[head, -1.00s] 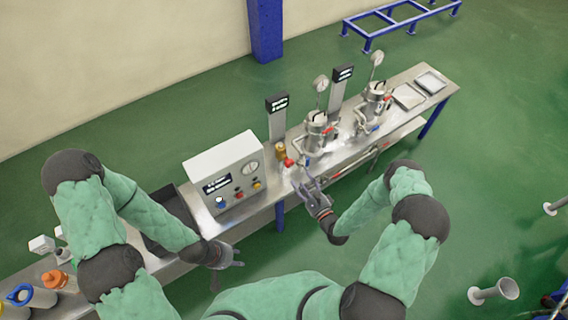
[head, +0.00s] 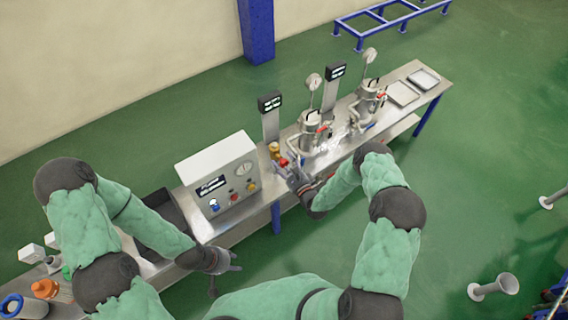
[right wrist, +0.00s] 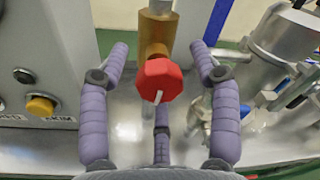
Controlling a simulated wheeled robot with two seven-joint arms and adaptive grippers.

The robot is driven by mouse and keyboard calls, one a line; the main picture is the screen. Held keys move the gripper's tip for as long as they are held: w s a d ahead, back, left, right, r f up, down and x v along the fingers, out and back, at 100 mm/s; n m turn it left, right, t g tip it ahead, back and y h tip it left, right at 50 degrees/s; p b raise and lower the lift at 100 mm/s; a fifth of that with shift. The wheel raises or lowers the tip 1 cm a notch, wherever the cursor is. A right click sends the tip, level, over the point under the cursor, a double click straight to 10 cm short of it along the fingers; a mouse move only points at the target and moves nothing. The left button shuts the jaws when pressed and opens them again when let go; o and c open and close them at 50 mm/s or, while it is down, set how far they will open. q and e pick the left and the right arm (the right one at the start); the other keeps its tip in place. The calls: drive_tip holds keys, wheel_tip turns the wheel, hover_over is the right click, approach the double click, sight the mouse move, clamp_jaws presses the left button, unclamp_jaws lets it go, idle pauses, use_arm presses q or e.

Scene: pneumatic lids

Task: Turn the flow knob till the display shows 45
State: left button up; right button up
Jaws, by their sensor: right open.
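The red flow knob (right wrist: 159,81) sits on a brass valve (right wrist: 156,33) and bears a white pointer mark. In the head view the knob (head: 284,162) is small, beside the white control box. My right gripper (right wrist: 160,60) is open, with its fingers on both sides of the knob and apart from it; a third finger shows below. In the head view my right gripper (head: 292,172) is at the valve. My left gripper (head: 234,262) hangs low in front of the bench, and its finger state is too small to tell. Dark displays (head: 270,102) stand on posts; their digits are unreadable.
The white control box (head: 216,165) with buttons and a gauge stands left of the valve. Steel vessels (head: 312,133) with gauges stand close on the right. Trays (head: 403,94) lie at the far end of the bench. Open floor lies in front.

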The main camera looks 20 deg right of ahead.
drive_tip(key=c, duration=1.2)
drive_tip(key=shift+o, duration=0.2)
drive_tip(key=n+b, duration=0.2)
drive_tip(key=n, duration=0.2)
drive_tip(key=shift+f+b, duration=0.15)
drive_tip(key=shift+b, duration=0.15)
drive_tip(key=n+b, duration=0.2)
drive_tip(key=n, duration=0.3)
drive_tip(key=shift+n, duration=0.4)
drive_tip(key=shift+d, duration=0.1)
